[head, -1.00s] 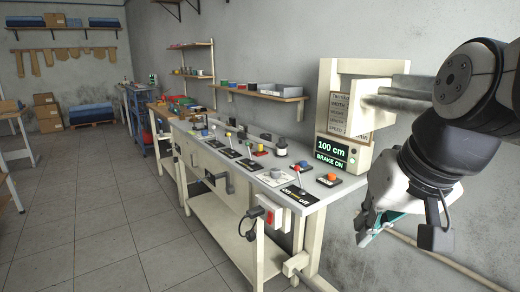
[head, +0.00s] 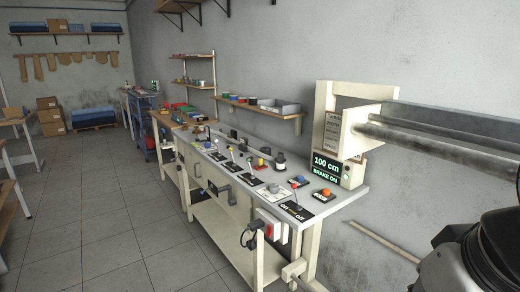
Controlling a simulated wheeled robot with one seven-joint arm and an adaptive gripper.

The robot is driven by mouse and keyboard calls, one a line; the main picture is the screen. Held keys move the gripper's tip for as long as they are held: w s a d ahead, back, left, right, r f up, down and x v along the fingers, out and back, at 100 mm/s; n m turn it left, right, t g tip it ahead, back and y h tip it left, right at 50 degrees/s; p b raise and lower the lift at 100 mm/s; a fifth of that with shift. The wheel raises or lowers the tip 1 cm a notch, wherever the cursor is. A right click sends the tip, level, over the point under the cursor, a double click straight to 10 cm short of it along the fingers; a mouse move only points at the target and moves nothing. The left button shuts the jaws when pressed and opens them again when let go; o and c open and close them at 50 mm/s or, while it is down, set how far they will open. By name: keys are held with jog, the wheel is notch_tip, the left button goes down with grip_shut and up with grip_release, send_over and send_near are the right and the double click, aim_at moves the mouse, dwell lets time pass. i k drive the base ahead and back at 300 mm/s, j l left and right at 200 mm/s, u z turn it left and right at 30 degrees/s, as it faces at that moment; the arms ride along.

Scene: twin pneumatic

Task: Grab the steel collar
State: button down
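I cannot single out a steel collar with certainty. Small parts stand on the bench top (head: 335,205), too small to tell apart well. Among them are a dark upright cylinder (head: 280,161) and a pale plate with a round piece (head: 275,192). A thick grey metal bar (head: 430,143) runs from the cream frame (head: 326,110) to the right edge. Part of my arm fills the lower right corner. My gripper's fingers do not show, so nothing in their grasp can be seen.
A display (head: 327,168) reads "100 cm" and "BRAKE ON". An on/off lever plate (head: 298,211) and an orange-topped button (head: 325,194) are near the bench's front end. A wall shelf (head: 260,110) holds small bins. The floor (head: 110,220) on the left is clear.

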aim_at(281, 158)
jog(key=i+j, duration=0.4)
jog(key=i, duration=0.2)
jog(key=i+j, duration=0.4)
jog(key=i, duration=0.2)
jog(key=i+j, duration=0.4)
jog(key=i, duration=0.2)
jog(key=i+j, duration=0.4)
jog(key=i, duration=0.25)
jog(key=l+z, duration=0.05)
